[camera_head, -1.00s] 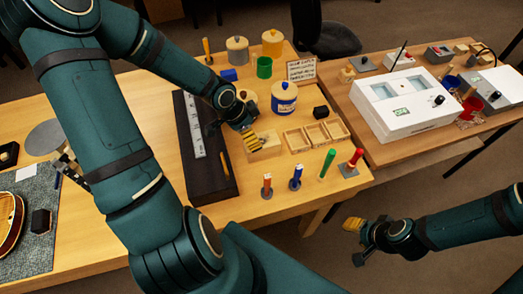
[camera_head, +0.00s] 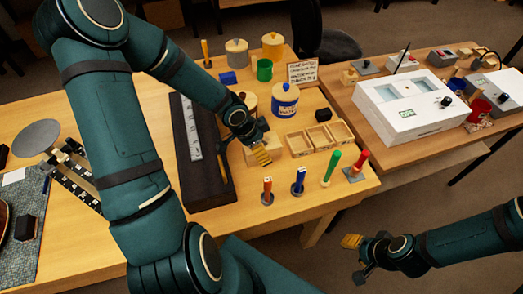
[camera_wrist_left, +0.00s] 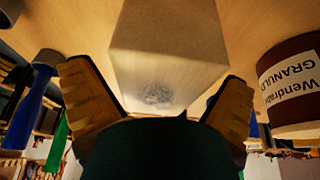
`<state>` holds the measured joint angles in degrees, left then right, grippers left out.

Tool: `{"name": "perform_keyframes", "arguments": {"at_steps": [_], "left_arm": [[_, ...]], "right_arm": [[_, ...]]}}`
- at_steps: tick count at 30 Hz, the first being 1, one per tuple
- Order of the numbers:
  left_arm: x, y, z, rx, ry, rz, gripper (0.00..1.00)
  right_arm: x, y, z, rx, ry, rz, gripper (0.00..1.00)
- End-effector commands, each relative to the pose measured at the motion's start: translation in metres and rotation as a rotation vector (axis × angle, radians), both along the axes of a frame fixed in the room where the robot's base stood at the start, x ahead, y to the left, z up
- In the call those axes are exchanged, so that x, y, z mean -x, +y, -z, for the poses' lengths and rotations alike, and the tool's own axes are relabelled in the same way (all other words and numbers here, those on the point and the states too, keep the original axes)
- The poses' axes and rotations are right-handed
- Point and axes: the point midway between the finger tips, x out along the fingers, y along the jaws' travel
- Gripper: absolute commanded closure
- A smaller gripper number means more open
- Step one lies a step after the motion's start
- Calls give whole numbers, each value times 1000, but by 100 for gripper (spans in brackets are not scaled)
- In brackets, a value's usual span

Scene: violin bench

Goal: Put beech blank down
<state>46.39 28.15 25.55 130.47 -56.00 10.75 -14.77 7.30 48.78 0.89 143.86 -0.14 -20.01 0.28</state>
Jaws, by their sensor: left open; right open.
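The beech blank (camera_wrist_left: 168,45) is a pale, square-edged wood block, between the spread fingers of my left gripper (camera_wrist_left: 160,88) in the left wrist view. In the head view the blank (camera_head: 250,157) shows only partly, low at the bench top beside the fingers, so its exact contact with the bench is hard to see. My left gripper (camera_head: 263,152) is open, between the long dark board and the small wooden trays. My right gripper (camera_head: 352,242) is open and empty, off the bench's front right.
The long dark board (camera_head: 210,180) lies left of the blank. Wooden trays (camera_head: 299,145), a blue labelled jar (camera_head: 284,104) and upright handled tools (camera_head: 298,181) stand close on the right. A labelled brown jar (camera_wrist_left: 292,110) shows in the left wrist view. A white machine (camera_head: 408,105) occupies the side table.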

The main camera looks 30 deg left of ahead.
Motion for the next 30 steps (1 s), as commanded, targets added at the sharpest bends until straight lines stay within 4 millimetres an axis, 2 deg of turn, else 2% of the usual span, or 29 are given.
{"name": "perform_keyframes", "arguments": {"at_steps": [26, 27, 29, 30], "left_arm": [[0, 0, 5, 0, 1, -1, 0], [0, 0, 5, 0, 1, -1, 7], [0, 0, 5, 0, 1, -1, 28], [0, 0, 5, 0, 1, -1, 42]], "right_arm": [[0, 0, 3, 0, 0, 0, 53], [0, 0, 3, 0, 0, 0, 53], [0, 0, 3, 0, 0, 0, 53], [0, 0, 3, 0, 0, 0, 53]]}}
